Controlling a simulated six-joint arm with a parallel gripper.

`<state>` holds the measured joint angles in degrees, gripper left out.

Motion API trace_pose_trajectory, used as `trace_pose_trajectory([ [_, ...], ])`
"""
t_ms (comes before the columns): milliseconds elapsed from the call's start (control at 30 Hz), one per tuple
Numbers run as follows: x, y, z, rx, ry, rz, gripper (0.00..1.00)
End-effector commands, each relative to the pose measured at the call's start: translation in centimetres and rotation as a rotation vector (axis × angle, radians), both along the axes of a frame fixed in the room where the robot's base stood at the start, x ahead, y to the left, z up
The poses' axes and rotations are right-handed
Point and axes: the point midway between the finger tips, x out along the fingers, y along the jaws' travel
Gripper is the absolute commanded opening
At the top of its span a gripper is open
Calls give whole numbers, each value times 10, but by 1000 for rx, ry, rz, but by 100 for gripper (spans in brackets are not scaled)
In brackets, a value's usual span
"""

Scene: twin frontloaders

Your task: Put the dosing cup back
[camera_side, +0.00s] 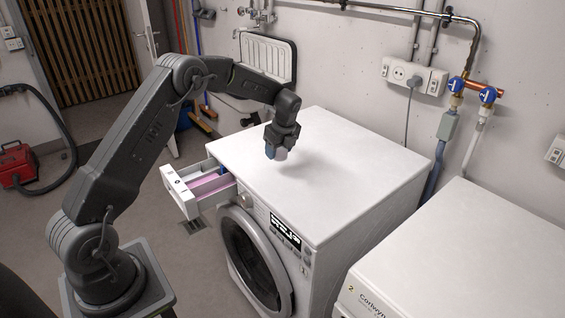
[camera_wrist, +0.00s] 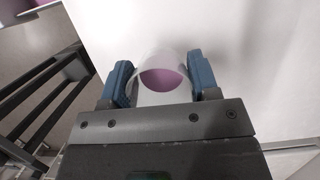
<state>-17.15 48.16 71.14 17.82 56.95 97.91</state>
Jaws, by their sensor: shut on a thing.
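My gripper (camera_side: 276,151) is above the white top of the left washing machine (camera_side: 340,175), near its front left part. In the wrist view its two blue fingers (camera_wrist: 161,84) are shut on the dosing cup (camera_wrist: 163,62), a whitish translucent cup with pink-purple showing inside. In the side view the cup (camera_side: 281,154) shows as a small pale shape at the fingertips, partly hidden. The detergent drawer (camera_side: 180,196) of this machine is pulled out at its front left, with pink-purple in one compartment and a blue part beside it.
A second washing machine (camera_side: 480,270) stands at the lower right. A white sink (camera_side: 266,62) hangs on the back wall behind the machine. Pipes with blue valves (camera_side: 488,95) and a socket box (camera_side: 414,76) are on the wall. The machine top is clear.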

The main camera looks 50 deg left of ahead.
Motion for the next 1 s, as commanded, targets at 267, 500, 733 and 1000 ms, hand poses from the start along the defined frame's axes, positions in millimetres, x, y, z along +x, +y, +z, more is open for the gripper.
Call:
trace_pose_trajectory([
  [267, 9, -9, -15, 0, 2, 2, 33],
  [500, 8, -8, -47, 0, 2, 1, 33],
  [733, 9, -8, -48, 1, 0, 1, 33],
  [1000, 9, -8, -50, 1, 0, 1, 67],
])
